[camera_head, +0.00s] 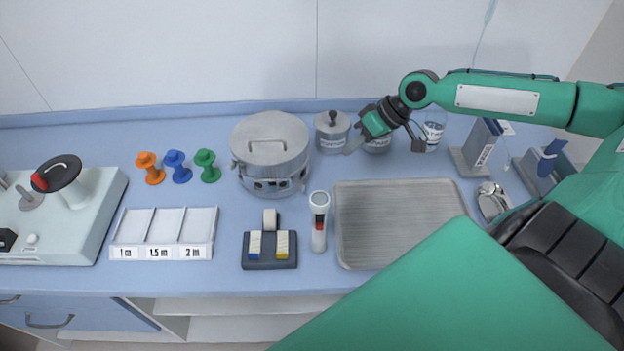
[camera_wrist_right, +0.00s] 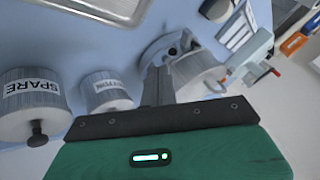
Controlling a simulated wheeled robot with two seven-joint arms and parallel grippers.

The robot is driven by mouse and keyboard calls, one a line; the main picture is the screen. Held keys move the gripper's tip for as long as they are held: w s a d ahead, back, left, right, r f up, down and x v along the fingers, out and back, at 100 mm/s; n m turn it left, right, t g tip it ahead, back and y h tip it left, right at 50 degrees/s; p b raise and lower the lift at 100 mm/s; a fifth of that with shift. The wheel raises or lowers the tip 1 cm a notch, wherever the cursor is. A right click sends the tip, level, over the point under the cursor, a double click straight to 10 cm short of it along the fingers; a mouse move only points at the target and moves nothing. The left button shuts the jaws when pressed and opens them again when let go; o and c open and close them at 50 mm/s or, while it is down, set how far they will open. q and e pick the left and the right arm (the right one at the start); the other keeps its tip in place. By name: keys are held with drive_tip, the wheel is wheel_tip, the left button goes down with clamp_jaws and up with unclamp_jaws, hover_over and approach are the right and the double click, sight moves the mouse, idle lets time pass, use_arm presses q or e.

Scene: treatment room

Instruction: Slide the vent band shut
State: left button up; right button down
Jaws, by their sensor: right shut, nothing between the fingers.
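The vent band (camera_head: 272,186) runs around the lower part of a round metal drum (camera_head: 270,135) with a handled lid. Several dark round holes show along the band at the drum's front. In the right wrist view, the grey cylinder partly hidden behind my fingers appears to be the drum (camera_wrist_right: 200,78). My right gripper (camera_head: 351,147) is shut and empty. It is to the right of the drum, beside the lidded jar next to it, and apart from the band. Its closed fingers (camera_wrist_right: 157,85) also show in the wrist view. My left gripper is out of view.
A knobbed metal jar (camera_head: 332,136) stands between the drum and my right gripper; a second jar (camera_head: 377,145) is below the gripper. A metal tray (camera_head: 395,220), a handheld device (camera_head: 318,222) and a compartment tray (camera_head: 165,225) lie in front. Coloured spools (camera_head: 177,165) stand left.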

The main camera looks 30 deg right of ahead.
sight(299, 185)
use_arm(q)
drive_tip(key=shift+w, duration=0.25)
use_arm(e)
drive_tip(key=shift+a+f, duration=0.1)
drive_tip(key=shift+f, duration=0.05)
drive_tip(key=p+x, duration=0.1)
drive_tip(key=x, duration=0.8)
drive_tip(key=shift+w+a+f, duration=0.15)
drive_tip(key=shift+a+f, duration=0.15)
drive_tip(key=a+p, duration=0.1)
drive_tip(key=a, duration=0.2)
drive_tip(key=shift+a+p, duration=0.1)
drive_tip(key=shift+p, duration=0.25)
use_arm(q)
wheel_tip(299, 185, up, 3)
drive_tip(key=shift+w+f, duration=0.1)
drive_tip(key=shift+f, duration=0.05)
use_arm(e)
drive_tip(key=shift+a, duration=0.25)
